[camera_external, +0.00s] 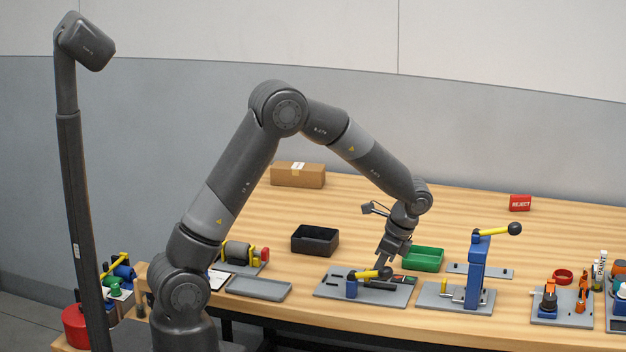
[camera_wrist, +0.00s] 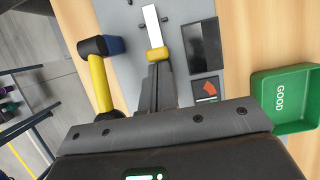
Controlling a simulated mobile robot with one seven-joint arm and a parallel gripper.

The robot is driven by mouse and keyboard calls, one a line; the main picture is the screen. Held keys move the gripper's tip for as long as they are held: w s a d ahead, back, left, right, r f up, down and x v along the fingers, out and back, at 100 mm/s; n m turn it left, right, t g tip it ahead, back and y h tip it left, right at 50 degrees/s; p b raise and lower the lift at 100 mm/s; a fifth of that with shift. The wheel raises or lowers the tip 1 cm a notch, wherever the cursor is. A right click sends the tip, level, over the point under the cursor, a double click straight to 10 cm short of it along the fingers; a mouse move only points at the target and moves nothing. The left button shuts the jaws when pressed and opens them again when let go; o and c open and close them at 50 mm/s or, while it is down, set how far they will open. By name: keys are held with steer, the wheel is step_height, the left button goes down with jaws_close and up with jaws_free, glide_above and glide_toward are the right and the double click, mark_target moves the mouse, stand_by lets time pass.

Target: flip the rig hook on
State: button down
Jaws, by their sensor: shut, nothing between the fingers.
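A grey rig plate (camera_external: 330,286) lies on the bench below my gripper (camera_external: 384,268). On it stands a blue block (camera_external: 351,288) with a yellow lever (camera_external: 366,274) ending in a black knob. In the wrist view, the yellow lever (camera_wrist: 99,82) is left of my gripper (camera_wrist: 157,68). A pale metal strip with a yellow end (camera_wrist: 156,53) lies straight ahead of the fingertips. The fingers are shut and empty, close to that yellow end; contact is unclear. No part is labelled as the hook.
A dark panel (camera_wrist: 202,46) and a red-marked gauge (camera_wrist: 207,89) are right of the fingers. A green GOOD bin (camera_external: 424,259) is behind the rig. A black bin (camera_external: 315,239) is left. A blue clamp stand (camera_external: 476,270) with a raised yellow handle stands right.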

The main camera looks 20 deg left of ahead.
steer(key=d, duration=0.4)
steer(key=v, duration=1)
steer(key=a+r+n+h, duration=0.1)
steer(key=a+r+n, duration=0.25)
steer(key=a, duration=0.45)
steer(key=a+r+n+t+h, duration=0.15)
steer(key=a+r, duration=0.25)
steer(key=a, duration=0.4)
steer(key=a+r+n+h, duration=0.1)
steer(key=a+r+n, duration=0.25)
steer(key=a, duration=0.35)
steer(key=s+a+n+t, duration=0.2)
steer(key=s+a+n, duration=0.2)
steer(key=a, duration=0.5)
steer(key=s+a+n+t, duration=0.2)
steer(key=s+a+n, duration=0.3)
steer(key=s+a, duration=0.3)
steer(key=shift+s+a+h, duration=0.2)
steer(key=shift+a+h, duration=0.25)
steer(key=shift+a, duration=0.65)
steer(key=shift+n, duration=0.35)
